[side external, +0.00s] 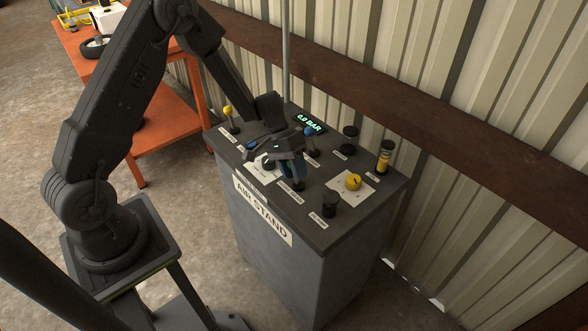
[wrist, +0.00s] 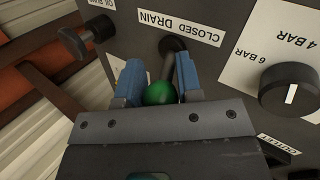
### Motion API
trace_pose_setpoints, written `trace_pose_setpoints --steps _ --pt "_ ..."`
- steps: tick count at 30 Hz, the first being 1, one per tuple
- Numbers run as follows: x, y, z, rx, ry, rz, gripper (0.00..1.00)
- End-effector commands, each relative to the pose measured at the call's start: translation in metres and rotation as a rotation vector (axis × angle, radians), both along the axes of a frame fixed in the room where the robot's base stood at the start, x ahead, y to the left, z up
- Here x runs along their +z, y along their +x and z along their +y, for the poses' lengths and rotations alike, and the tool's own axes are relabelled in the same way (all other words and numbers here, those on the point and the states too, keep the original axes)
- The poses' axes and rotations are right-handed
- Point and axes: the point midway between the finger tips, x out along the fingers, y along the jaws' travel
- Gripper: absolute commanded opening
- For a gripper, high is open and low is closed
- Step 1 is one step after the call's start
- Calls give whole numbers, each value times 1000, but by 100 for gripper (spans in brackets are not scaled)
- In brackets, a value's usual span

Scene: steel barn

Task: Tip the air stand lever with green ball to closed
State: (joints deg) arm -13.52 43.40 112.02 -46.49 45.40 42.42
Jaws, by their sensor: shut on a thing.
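The lever's green ball (wrist: 160,94) sits between the blue fingers of my gripper (wrist: 159,78) in the wrist view. The gripper is shut on the ball. A grey shaft runs from the ball to a dark round base (wrist: 173,45), beside a label reading CLOSED and DRAIN. Which way the lever leans is hard to tell. In the side view my gripper (side external: 290,166) is over the near part of the air stand top (side external: 330,222); the green ball is hidden there.
The panel holds a yellow-ball lever (side external: 228,111), a blue-ball lever (side external: 309,132), a yellow knob (side external: 354,182), black knobs and a display (side external: 309,123) reading 0.0 BAR. A black pressure dial (wrist: 289,89) is near the gripper. An orange bench (side external: 150,105) stands behind.

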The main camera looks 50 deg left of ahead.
Motion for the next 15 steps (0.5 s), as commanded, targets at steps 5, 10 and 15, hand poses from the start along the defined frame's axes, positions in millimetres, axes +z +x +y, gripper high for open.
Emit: trace_pose_setpoints --steps 5,10,15 --pt "-1 0 1 2 2 2 39" --pt "-1 0 1 1 2 1 56" --pt "0 0 1 1 2 1 58"
